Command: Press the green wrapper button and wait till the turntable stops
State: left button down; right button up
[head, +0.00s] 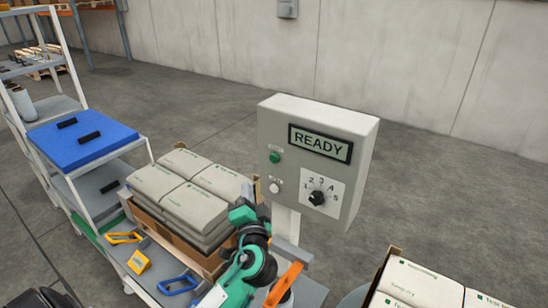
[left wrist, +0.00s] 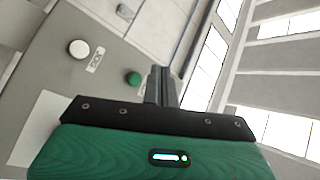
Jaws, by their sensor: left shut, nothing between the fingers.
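The grey control box (head: 309,165) stands on a post at the centre of the head view. Its display (head: 320,143) reads READY. The green button (head: 274,157) is at the upper left of its front face and also shows in the left wrist view (left wrist: 133,78). My left gripper (head: 258,196) is in front of the box's lower left; in the left wrist view its fingers (left wrist: 162,76) are shut and empty, beside the green button in the picture. Contact cannot be told. A grey edge, perhaps the turntable (head: 352,298), shows at the bottom right. My right gripper is not in view.
A white button (head: 274,188) and a numbered dial (head: 317,198) are below the green button. Stacked bags (head: 185,180) fill a crate at left, by a cart with a blue top (head: 80,143). More bags (head: 425,285) are at bottom right. Floor behind the box is clear.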

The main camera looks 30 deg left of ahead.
aim_at(274, 159)
pick_arm(q)
notch_tip(274, 159, up, 2)
jog(key=shift+s+r+y, duration=0.1)
jog(key=shift+y, duration=0.2)
jog(key=w, duration=0.8)
jog(key=shift+w+d, duration=0.3)
jog(key=shift+w, duration=0.1)
dwell(1.3)
